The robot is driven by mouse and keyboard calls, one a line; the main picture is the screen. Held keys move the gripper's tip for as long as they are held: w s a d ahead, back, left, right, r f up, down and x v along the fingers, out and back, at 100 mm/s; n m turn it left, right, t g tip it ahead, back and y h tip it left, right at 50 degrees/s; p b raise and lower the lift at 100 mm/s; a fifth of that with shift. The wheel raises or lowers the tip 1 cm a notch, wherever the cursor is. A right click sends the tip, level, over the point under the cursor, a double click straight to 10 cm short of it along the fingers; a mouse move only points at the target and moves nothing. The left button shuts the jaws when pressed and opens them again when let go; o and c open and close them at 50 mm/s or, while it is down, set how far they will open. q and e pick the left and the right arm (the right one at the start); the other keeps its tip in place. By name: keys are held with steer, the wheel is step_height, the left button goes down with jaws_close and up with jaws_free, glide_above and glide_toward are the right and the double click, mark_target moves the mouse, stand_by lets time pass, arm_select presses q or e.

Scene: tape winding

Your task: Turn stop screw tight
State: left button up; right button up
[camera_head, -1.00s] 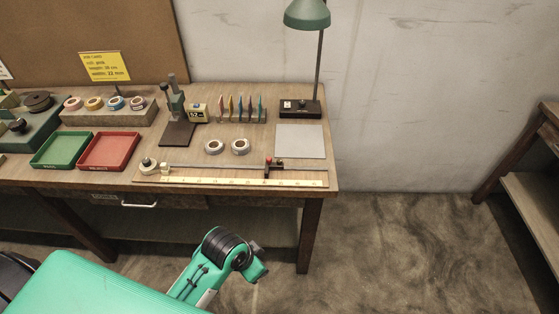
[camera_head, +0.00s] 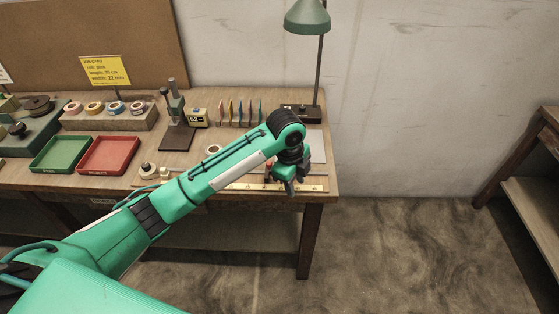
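The measuring board (camera_head: 316,184) with its rail and yellow scale lies along the front edge of the workbench. My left arm crosses in front of it and hides its middle. A small red part of the stop (camera_head: 268,167) shows just left of my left gripper; its screw cannot be made out. My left gripper (camera_head: 289,188) points down over the right part of the board, close beside the stop. Whether it touches anything cannot be told, and its dark fingers are too small to show if they are open or shut. My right gripper is out of view.
A green tray (camera_head: 61,153) and a red tray (camera_head: 109,155) stand at the left. Tape rolls (camera_head: 137,107) sit on a rack behind. A stand (camera_head: 176,120), coloured upright pieces (camera_head: 240,113) and a green lamp (camera_head: 307,17) stand at the back. Floor right of the bench is clear.

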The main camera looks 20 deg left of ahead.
arm_select(q)
steer(key=w+a+r+m+y, duration=0.1)
steer(key=w+a+r+m, duration=0.1)
steer(key=w+a+r, duration=0.3)
steer(key=w+a+r+m, duration=0.1)
steer(key=w+a+r, duration=0.15)
steer(key=r, duration=0.35)
steer(key=shift+g, duration=0.3)
steer(key=f, duration=0.4)
steer(key=f+p, duration=0.1)
steer(key=f, duration=0.7)
steer(key=shift+w+d+p, duration=0.2)
steer(key=shift+w+p, duration=0.2)
steer(key=shift+f, duration=0.8)
steer(key=shift+c, duration=0.5)
jaws_close()
